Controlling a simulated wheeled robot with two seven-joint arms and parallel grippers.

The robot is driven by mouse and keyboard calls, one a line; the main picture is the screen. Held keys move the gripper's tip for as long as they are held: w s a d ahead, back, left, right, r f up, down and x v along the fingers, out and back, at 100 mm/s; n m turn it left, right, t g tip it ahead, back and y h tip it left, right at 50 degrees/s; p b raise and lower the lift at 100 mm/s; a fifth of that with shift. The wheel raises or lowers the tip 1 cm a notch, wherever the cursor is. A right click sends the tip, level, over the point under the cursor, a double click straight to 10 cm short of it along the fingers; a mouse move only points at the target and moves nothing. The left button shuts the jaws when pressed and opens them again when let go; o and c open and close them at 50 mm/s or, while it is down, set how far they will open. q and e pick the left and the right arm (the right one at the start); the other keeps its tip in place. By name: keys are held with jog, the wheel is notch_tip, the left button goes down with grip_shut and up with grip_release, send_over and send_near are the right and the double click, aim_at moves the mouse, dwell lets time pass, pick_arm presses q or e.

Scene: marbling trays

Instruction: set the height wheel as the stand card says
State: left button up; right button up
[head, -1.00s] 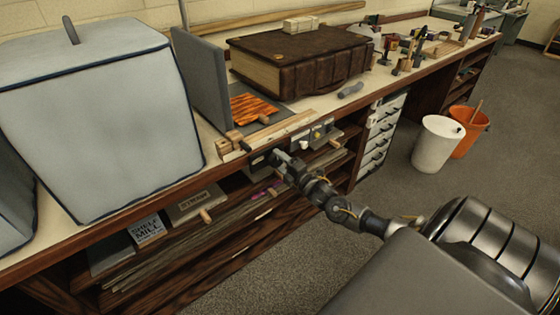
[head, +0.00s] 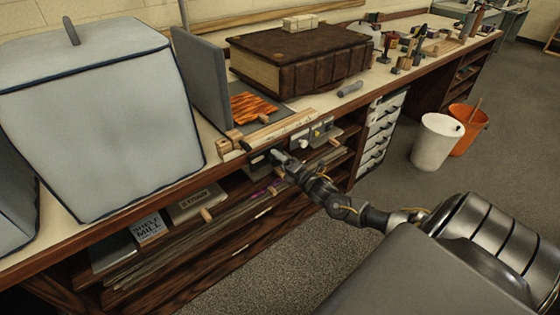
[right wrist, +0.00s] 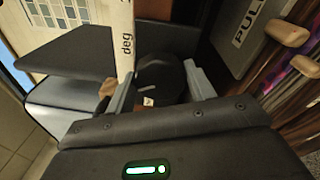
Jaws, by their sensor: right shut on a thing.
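The height wheel, a black round knob with a small pale mark (right wrist: 158,78), sits between the two grey fingers of my right gripper (right wrist: 162,92) in the right wrist view. The gripper is shut on it. In the head view my right gripper (head: 277,157) is at the bench's front edge, and it hides most of the wheel. A pale strip lettered "deg" (right wrist: 126,40) stands beside the wheel. A pale wooden strip with small writing (head: 285,128) lies above the gripper in the head view; its words are too small to read. My left gripper is out of view.
A large brown book (head: 300,58) lies on the bench behind an orange patterned sheet (head: 252,108). A grey covered box (head: 100,115) stands at the left. White (head: 436,142) and orange (head: 469,128) bins stand on the floor.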

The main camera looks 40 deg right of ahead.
jog(key=o, duration=1)
jog(key=shift+c, duration=0.2)
jog(key=s, duration=1)
jog(key=shift+s+d+f, duration=0.25)
jog(key=shift+s+d, duration=0.1)
